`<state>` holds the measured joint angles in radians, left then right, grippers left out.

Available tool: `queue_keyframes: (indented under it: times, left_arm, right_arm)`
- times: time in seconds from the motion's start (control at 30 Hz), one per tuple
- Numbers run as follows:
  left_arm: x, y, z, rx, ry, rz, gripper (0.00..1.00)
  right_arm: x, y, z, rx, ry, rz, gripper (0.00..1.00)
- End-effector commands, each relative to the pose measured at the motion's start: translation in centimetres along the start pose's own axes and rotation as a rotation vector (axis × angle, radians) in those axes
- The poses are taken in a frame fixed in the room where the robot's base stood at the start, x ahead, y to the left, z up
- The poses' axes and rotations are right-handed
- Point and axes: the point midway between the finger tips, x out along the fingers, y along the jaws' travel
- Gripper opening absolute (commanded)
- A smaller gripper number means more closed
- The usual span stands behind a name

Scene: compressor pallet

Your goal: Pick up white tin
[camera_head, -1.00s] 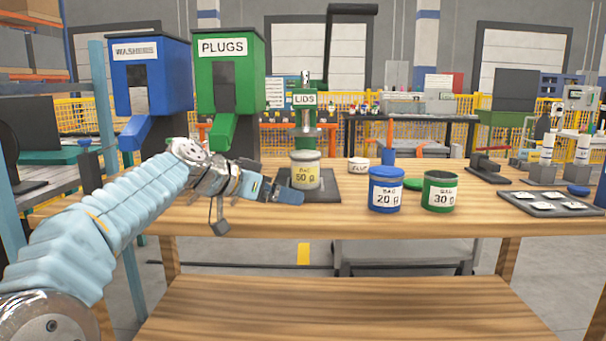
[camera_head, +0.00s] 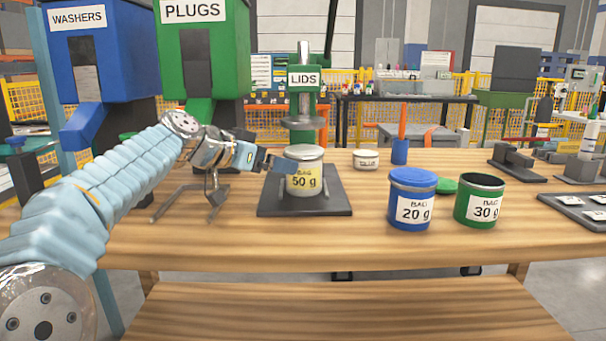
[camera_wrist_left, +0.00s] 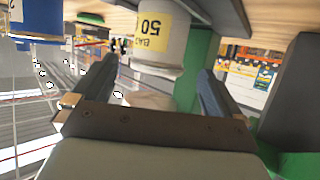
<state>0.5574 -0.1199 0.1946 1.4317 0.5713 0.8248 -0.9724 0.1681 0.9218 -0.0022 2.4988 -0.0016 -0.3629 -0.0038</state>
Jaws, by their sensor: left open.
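The white tin (camera_head: 305,182), with a yellow label reading 50 g and a pale lid, stands upright on the dark base plate of the lids press. My left gripper (camera_head: 283,168) is open at the tin's left side, its fingers level with the upper part. In the left wrist view the tin (camera_wrist_left: 163,38) appears upside down, between and beyond the two spread fingertips (camera_wrist_left: 158,72). I cannot tell whether either finger touches it. My right gripper is not in view.
The green lids press (camera_head: 305,105) stands directly behind and above the tin. A blue 20 g tin (camera_head: 410,190) and a green 30 g tin (camera_head: 478,207) stand to the right. A small white tub (camera_head: 366,160) sits behind. The table's front strip is clear.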

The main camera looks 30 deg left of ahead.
Motion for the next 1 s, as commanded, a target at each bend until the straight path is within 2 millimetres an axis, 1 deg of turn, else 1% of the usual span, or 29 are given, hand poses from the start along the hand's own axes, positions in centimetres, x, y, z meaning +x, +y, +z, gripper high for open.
queue_keyframes:
  times: [0.03,0.13,0.2,0.37,0.5,0.63,0.73,0.93,1.0]
  left_arm:
    - [1.1,0.0,-0.1,-0.002,-0.002,0.002,1.00]
    - [3.0,0.0,-0.1,-0.003,-0.002,0.002,1.00]
    - [3.8,0.0,-0.1,-0.001,-0.001,0.001,1.00]
    - [5.1,-0.1,-0.1,-0.002,-0.001,0.000,1.00]
    - [7.2,-0.1,-0.2,-0.002,-0.001,0.001,1.00]
    - [9.1,-0.1,-0.1,-0.002,-0.001,0.001,1.00]
    - [9.7,-0.1,-0.1,0.000,0.001,-0.001,1.00]
    - [9.8,-0.1,0.0,0.000,0.001,-0.001,1.00]
    - [9.8,-0.1,0.0,0.000,0.001,-0.001,0.89]
  right_arm:
    - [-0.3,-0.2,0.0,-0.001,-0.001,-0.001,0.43]
    - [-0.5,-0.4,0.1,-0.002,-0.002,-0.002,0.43]
    - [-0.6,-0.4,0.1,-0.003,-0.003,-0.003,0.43]
    - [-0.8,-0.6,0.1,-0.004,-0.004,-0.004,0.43]
    - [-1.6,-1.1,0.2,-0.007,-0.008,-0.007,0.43]
    - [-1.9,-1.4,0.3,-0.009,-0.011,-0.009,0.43]
    - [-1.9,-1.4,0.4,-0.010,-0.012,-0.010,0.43]
    - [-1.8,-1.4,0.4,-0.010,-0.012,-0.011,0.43]
    - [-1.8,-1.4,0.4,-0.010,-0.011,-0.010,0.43]
